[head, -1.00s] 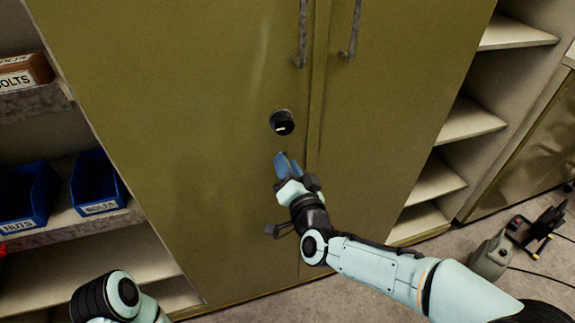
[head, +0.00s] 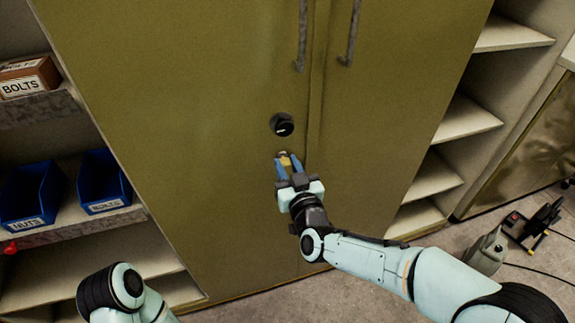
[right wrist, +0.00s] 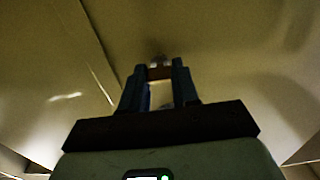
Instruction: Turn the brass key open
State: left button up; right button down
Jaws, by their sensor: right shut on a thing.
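The brass key (head: 285,160) shows as a small yellow piece at the left door of the olive cabinet (head: 210,130), just below a round black lock or knob (head: 282,124). My right gripper (head: 288,162) is shut on the key, with its blue fingers on either side of it. In the right wrist view, the fingers (right wrist: 160,85) point at the door and a small brownish piece lies between their tips. The keyhole itself is hidden. Only part of my left arm shows at the lower left; its gripper is out of view.
Two grey vertical handles (head: 301,40) hang on the cabinet doors above the lock. Blue bins (head: 30,195) and a box marked BOLTS (head: 28,78) stand on shelves at the left. Open shelves (head: 468,122) are at the right. A grey and black tool (head: 488,250) lies on the floor.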

pick_arm(q)
jog(key=shift+s+r, duration=0.1)
dwell(0.5)
pick_arm(e)
jog(key=c, duration=0.8)
grip_release()
jog(key=shift+c, duration=0.2)
jog(key=shift+s, duration=0.1)
pick_arm(q)
jog(key=shift+s+d+r, duration=0.2)
jog(key=shift+s+r, duration=0.05)
jog(key=shift+s, duration=0.05)
pick_arm(e)
jog(key=v, duration=1.3)
pick_arm(q)
jog(key=shift+p, duration=0.3)
pick_arm(e)
jog(key=shift+d, duration=0.1)
